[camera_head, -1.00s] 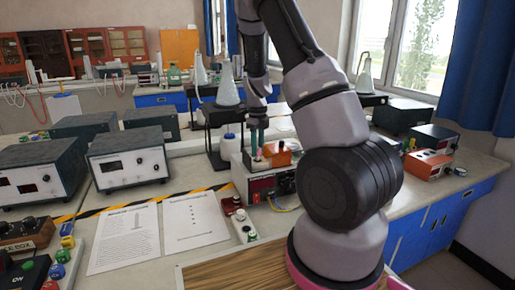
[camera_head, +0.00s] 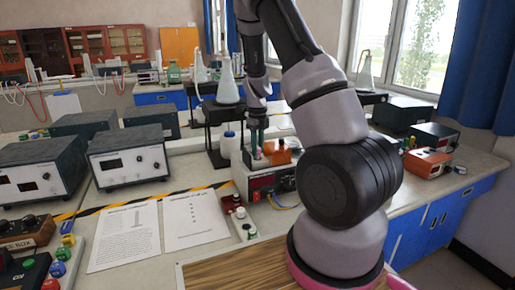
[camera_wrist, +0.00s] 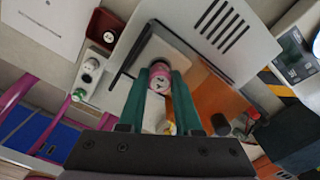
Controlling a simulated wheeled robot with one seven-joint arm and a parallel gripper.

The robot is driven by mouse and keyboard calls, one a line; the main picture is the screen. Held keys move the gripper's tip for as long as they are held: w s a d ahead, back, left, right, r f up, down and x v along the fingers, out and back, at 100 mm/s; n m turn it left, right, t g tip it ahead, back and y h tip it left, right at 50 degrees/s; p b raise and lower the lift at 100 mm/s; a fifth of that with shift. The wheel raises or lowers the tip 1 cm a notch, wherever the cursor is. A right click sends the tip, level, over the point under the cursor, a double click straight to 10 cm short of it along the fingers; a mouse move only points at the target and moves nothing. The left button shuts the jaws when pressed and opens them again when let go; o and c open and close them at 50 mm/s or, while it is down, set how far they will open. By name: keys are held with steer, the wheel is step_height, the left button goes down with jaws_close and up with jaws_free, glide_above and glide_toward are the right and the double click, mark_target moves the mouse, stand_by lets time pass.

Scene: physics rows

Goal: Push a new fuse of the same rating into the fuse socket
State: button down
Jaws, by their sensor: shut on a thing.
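My gripper (camera_head: 257,148) points down over the top of a pale instrument box (camera_head: 246,186) with a red display. Its green fingers are shut on a small pink-red cylinder, seemingly the fuse (camera_wrist: 160,76), whose round end shows between the fingertips in the wrist view. In that view my gripper (camera_wrist: 160,82) holds it over a pale raised area beside a dark edge. I cannot tell whether the fuse touches what lies beneath. The fuse socket is not clearly visible; the fingers and fuse may cover it. The fuse's rating cannot be read.
An orange block (camera_head: 279,153) stands on the box, close to the right of the fingers. A white bottle (camera_head: 231,142) and a stand with a flask (camera_head: 227,88) are behind. Small red and green-topped parts (camera_head: 241,218) lie in front, beside paper sheets (camera_head: 195,219).

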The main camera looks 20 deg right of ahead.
steer(key=shift+f, duration=0.55)
steer(key=shift+c, duration=0.6)
jaws_free()
steer(key=shift+r, duration=3.3)
